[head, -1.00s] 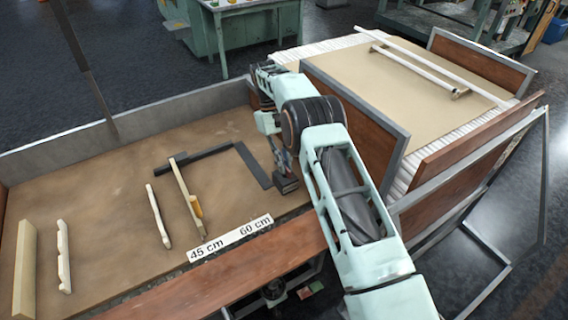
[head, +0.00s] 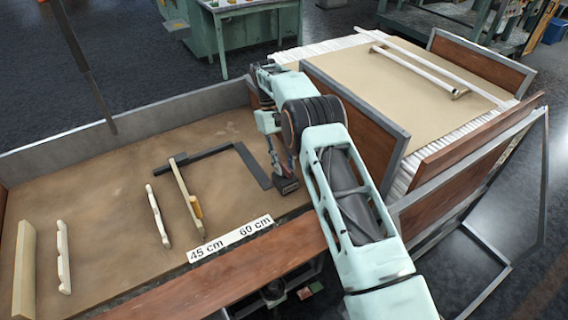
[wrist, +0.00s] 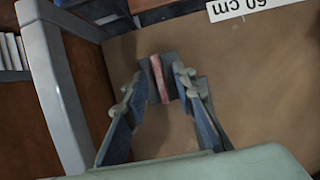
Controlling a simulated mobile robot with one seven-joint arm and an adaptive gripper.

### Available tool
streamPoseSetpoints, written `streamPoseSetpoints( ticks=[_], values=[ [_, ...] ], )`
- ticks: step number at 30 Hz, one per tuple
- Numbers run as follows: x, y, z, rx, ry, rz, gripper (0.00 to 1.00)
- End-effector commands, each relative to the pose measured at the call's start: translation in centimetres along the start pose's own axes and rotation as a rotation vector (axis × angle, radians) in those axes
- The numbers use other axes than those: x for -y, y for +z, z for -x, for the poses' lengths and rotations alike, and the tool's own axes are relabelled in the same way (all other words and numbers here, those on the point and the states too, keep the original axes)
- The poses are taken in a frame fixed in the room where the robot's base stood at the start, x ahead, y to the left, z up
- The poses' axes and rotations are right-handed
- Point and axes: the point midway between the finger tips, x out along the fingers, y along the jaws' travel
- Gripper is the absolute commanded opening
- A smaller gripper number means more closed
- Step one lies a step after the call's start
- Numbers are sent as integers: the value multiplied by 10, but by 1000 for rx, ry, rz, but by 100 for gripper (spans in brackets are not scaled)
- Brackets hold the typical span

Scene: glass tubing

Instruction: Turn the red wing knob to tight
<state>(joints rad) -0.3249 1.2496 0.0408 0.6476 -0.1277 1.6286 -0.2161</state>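The red wing knob (wrist: 160,80) shows in the wrist view as a narrow, faded-red bar on a small dark grey block. My gripper (wrist: 160,72) is over it, with one finger on each side of the bar. Grey shows between the bar and the fingertips, so the fingers look apart and open around it; contact cannot be made out. In the head view my gripper (head: 283,172) points down at a dark block (head: 287,187) near the right end of the bench. The knob itself is hidden there.
A label strip (head: 230,238) reading 45 cm and 60 cm lies along the front edge. A black angle frame (head: 252,166) lies beside my gripper. Several pale pieces lie to the left. A wooden panel (head: 355,122) stands close on the right.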

Motion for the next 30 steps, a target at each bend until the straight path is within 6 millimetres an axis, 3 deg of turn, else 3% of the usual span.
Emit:
streamPoseSetpoints(
  ticks=[15, 30],
  values=[
    [0, 32, 80, -3, 1, 0, 25],
    [0, 37, 89, -1, 0, 0, 25]
  ],
)
